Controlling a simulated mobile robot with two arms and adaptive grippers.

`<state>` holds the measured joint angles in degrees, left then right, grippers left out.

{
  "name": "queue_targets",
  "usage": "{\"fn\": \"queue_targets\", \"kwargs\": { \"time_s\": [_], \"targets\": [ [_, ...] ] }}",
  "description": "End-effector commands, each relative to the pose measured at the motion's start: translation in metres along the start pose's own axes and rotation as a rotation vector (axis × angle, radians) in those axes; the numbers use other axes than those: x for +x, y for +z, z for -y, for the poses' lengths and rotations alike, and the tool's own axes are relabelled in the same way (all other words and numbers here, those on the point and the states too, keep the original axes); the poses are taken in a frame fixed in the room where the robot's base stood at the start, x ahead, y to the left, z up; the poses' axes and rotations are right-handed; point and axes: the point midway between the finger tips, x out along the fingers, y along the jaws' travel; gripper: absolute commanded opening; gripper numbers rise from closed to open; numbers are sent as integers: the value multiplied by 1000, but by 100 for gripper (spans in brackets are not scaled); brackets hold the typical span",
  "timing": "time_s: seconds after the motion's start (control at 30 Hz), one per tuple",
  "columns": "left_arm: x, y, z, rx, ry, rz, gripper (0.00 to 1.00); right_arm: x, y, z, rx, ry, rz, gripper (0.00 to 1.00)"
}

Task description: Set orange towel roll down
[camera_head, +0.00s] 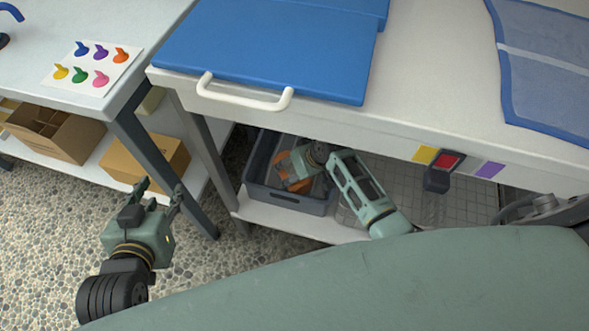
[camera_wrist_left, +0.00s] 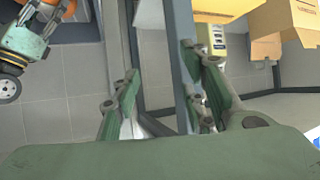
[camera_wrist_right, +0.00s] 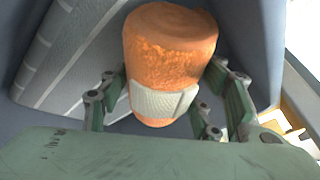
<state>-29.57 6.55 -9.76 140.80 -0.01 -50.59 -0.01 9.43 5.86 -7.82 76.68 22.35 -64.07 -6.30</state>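The orange towel roll (camera_wrist_right: 170,55) has a pale band (camera_wrist_right: 163,101) around it and stands between the fingers of my right gripper (camera_wrist_right: 170,85) in the right wrist view. The fingertips appear to touch it on both sides. In the head view my right gripper (camera_head: 297,172) is down inside a grey-blue bin (camera_head: 290,200) on the lower shelf, with orange cloth (camera_head: 285,178) partly showing. Whether the roll rests on the bin floor is hidden. My left gripper (camera_head: 156,194) is open and empty over the pebbled floor; its spread fingers also show in the left wrist view (camera_wrist_left: 165,85).
A grey striped surface (camera_wrist_right: 75,50) lies beside the roll. The table (camera_head: 440,55) above the bin carries a blue panel (camera_head: 270,45) and has a white handle (camera_head: 245,100). Cardboard boxes (camera_head: 145,160) sit at left.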

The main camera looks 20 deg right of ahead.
Motion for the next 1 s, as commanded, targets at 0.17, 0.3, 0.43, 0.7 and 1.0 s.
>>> {"fn": "queue_targets", "kwargs": {
  "time_s": [0.17,0.3,0.43,0.7,1.0],
  "targets": [
    [0,0,0,0,1,-1,40,0,0,0,0,0,0,73],
    [0,0,0,0,1,0,40,0,0,0,0,0,1,77],
    [0,0,-1,0,1,0,40,0,0,0,0,0,1,77],
    [-4,11,2,-1,-5,59,40,-10,-2,1,0,1,2,77],
    [-30,73,10,-6,-21,361,40,-38,-3,1,0,2,0,77]
  ]
}}
